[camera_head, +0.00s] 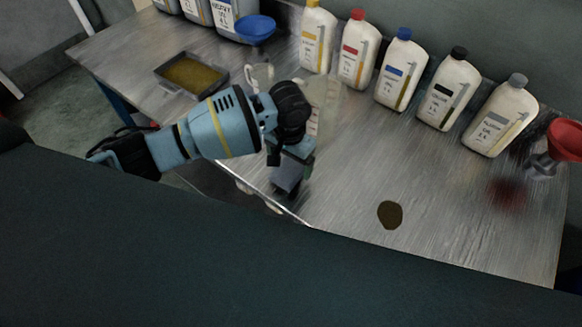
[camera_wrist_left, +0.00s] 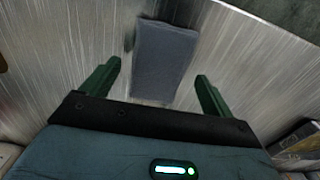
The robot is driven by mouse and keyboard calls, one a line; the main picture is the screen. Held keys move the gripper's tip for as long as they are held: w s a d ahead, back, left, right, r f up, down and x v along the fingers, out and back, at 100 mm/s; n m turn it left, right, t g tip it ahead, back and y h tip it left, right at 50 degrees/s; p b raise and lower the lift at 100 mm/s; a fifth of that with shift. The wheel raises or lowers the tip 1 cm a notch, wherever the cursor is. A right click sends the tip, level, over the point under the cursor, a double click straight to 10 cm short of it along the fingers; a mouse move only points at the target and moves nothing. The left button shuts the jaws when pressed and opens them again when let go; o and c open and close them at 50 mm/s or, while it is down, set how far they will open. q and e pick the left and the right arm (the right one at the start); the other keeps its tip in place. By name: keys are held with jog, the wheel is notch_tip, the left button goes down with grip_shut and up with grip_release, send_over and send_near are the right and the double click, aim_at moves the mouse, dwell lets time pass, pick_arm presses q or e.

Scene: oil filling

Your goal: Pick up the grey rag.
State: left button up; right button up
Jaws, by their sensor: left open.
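The grey rag (camera_wrist_left: 163,60) shows in the left wrist view as a folded rectangular cloth on the metal table. It lies ahead of and between the two green fingers of my left gripper (camera_wrist_left: 152,85), with its near end reaching between them. The fingers are apart and nothing is held. In the head view my left arm comes in from the left, and its gripper points down near the table's front edge. The arm and gripper hide much of the spot below, so the rag is hard to tell there. My right gripper is not in view.
Several white oil bottles (camera_head: 402,70) stand along the back of the metal table (camera_head: 340,205). A tray of brown oil (camera_head: 190,74) is at the left. A brown spill (camera_head: 390,214) lies on the right half, and a red funnel (camera_head: 566,140) stands at the right edge.

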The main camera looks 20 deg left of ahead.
pick_arm(q)
jog(key=shift+f, duration=0.8)
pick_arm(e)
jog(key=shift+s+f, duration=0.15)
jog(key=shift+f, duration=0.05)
pick_arm(q)
jog(key=c, duration=1.1)
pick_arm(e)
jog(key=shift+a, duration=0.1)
pick_arm(q)
jog(key=shift+o, duration=0.2)
jog(key=shift+r, duration=0.15)
notch_tip(320, 180, up, 4)
jog(key=shift+w+d+f, duration=0.1)
jog(key=shift+f, duration=0.15)
jog(key=s+d, duration=0.3)
jog(key=s+d+r, duration=0.1)
jog(key=s+d, duration=0.3)
jog(key=s+d+p, duration=0.1)
jog(key=s+d, duration=0.3)
jog(key=shift+s+d+r, duration=0.1)
jog(key=shift+d+r, duration=0.05)
jog(key=shift+d, duration=0.1)
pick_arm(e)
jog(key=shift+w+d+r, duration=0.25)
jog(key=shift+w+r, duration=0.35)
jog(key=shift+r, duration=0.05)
